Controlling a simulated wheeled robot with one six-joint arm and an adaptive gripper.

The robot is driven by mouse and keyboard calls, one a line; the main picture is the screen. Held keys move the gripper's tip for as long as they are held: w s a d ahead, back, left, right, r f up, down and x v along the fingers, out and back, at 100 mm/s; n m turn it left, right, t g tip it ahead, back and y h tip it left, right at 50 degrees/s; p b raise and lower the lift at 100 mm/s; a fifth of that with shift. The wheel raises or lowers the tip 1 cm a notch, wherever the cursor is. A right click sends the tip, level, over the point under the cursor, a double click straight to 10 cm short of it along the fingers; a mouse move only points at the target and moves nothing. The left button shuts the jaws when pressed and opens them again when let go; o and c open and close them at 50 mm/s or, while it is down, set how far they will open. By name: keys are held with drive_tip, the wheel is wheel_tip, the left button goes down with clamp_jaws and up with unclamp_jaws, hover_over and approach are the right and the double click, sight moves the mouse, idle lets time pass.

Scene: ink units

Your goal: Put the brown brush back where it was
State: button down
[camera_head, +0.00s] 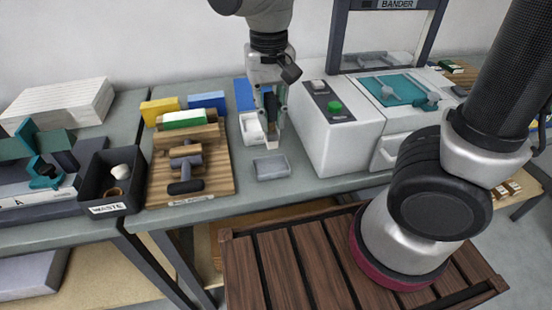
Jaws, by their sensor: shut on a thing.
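My gripper (273,118) points down over the middle of the bench, its greenish fingers shut on a small upright thing. That thing looks like the brush (273,144); a pale lower end shows, with a dark part above between the fingers. Its brown colour is hard to make out at this size, and the fingers hide part of it. Its lower end is just behind a small grey dish (271,167) in the picture; I cannot tell whether it touches the bench.
A wooden board (218,171) with rollers (185,157) lies to the left, with yellow (160,108), green and blue blocks behind it. A black waste bin (110,209) stands further left. The white bander machine (338,150) rises close on the right. Bench around the grey dish is clear.

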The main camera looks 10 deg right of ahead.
sight(270, 95)
wheel_tip(270, 95, down, 8)
drive_tip(key=shift+f, duration=0.25)
drive_tip(key=shift+f, duration=0.1)
drive_tip(key=c, duration=1.4)
unclamp_jaws()
drive_tip(key=shift+o, duration=0.2)
wheel_tip(270, 95, up, 12)
drive_tip(key=shift+r, duration=0.15)
drive_tip(key=d+r, duration=0.1)
drive_tip(key=d, duration=0.4)
drive_tip(key=d+r+t, duration=0.1)
drive_tip(key=d+r, duration=0.1)
drive_tip(key=d, duration=0.3)
drive_tip(key=d+r+t, duration=0.1)
drive_tip(key=d, duration=0.4)
drive_tip(key=shift+d+r+y, duration=0.3)
drive_tip(key=shift+r+y, duration=0.05)
drive_tip(key=shift+y, duration=0.05)
drive_tip(key=s+d+r+t, duration=0.1)
drive_tip(key=s+d+t, duration=0.1)
drive_tip(key=s+d, duration=0.4)
drive_tip(key=d, duration=0.3)
drive_tip(key=shift+d+r+h, duration=0.3)
drive_tip(key=shift+d+h, duration=0.05)
drive_tip(key=shift+h, duration=0.05)
